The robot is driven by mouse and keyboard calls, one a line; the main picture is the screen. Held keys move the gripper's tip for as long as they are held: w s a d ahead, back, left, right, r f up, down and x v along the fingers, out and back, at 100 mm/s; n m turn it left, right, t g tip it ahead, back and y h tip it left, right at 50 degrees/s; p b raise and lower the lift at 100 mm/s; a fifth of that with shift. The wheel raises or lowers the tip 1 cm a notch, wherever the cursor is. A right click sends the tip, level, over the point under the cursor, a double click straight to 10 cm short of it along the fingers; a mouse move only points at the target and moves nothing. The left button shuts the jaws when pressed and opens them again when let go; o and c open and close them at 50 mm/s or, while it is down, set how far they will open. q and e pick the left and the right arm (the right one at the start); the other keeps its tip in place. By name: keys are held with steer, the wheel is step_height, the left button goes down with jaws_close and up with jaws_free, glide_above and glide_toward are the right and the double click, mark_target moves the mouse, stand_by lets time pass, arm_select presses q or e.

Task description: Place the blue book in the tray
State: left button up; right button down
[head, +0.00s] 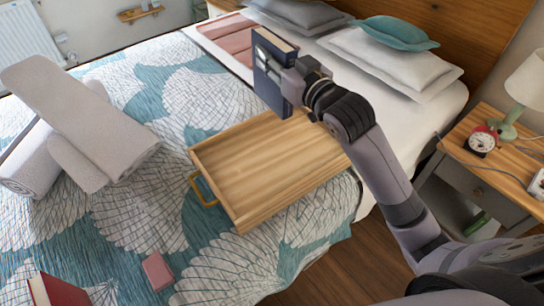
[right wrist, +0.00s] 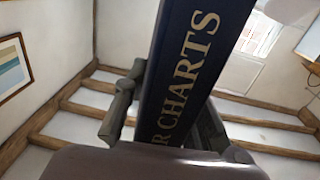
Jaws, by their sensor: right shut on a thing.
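The dark blue book (head: 270,82) is held upright in my right gripper (head: 296,80), above the far edge of the tray. In the right wrist view the book's spine (right wrist: 185,75) shows gold letters reading "R CHARTS", with the gripper's dark fingers (right wrist: 165,115) on both sides of it. The wooden tray (head: 265,170) lies on the bed with its inside empty where I can see it. A brass handle (head: 200,190) is on its near left side. My right forearm passes over the tray's right end and hides part of it. My left gripper is not in view.
Rolled grey towels (head: 80,125) lie on the bed at left. A red book (head: 58,289) and a small pink box (head: 157,271) lie at the front. Pillows (head: 390,62) are at the back. A nightstand (head: 505,165) with a lamp (head: 525,85) and red clock (head: 482,140) stands at right.

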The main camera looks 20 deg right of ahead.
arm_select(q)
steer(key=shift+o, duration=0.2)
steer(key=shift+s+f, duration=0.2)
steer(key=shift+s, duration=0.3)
arm_select(e)
steer(key=shift+w+r, duration=0.1)
steer(key=shift+r, duration=0.3)
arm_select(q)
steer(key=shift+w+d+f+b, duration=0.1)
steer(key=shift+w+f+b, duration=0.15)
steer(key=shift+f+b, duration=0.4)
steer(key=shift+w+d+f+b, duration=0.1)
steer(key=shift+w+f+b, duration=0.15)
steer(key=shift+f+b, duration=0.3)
arm_select(e)
step_height(320, 180, down, 20)
steer(key=shift+w+y, duration=0.25)
steer(key=shift+y, duration=0.05)
steer(key=shift+a, duration=0.1)
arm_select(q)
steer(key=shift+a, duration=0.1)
arm_select(e)
steer(key=c, duration=1.3)
jaws_free()
steer(key=shift+f, duration=0.1)
